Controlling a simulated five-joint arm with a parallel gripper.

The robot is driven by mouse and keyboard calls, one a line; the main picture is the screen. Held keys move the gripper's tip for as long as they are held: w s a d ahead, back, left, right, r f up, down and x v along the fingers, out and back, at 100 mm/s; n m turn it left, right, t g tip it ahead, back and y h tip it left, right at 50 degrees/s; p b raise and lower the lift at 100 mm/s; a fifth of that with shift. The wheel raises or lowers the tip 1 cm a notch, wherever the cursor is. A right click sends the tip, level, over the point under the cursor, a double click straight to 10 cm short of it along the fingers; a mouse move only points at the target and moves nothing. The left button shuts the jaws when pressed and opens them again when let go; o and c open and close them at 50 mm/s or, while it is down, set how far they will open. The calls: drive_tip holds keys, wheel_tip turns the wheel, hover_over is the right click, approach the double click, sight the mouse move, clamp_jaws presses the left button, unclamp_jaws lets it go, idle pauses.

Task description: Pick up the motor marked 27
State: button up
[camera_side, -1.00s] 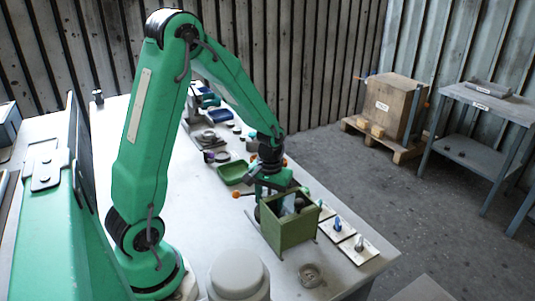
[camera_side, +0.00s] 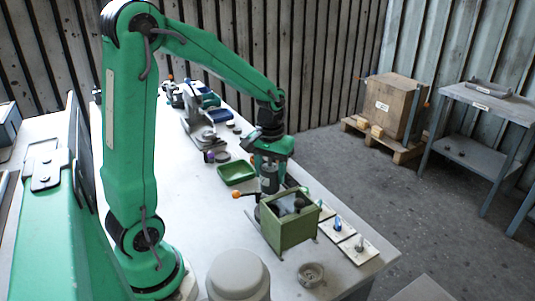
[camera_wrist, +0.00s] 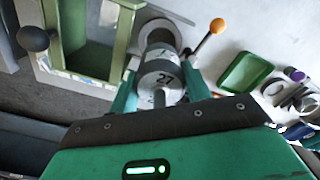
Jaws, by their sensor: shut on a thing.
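The motor marked 27 (camera_wrist: 163,78) is a grey cylinder with a shaft, seen end-on in the wrist view with its number readable. My gripper (camera_wrist: 160,92) is shut on it, with one green finger on each side. In the side view, my gripper (camera_side: 270,166) holds the grey motor (camera_side: 268,184) upright just behind the green box. The motor hangs above the bench, and its lower end is close to a round grey part (camera_wrist: 157,30) below it.
The open green box (camera_side: 290,232) with dark parts inside stands just in front of the motor. An orange-knobbed lever (camera_side: 237,194) sticks out to the left. A green tray (camera_side: 237,173) lies behind. Labelled cards (camera_side: 357,248) with small parts lie at the right edge.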

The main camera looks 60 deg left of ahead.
drive_tip(key=shift+r, duration=0.35)
drive_tip(key=shift+a, duration=0.15)
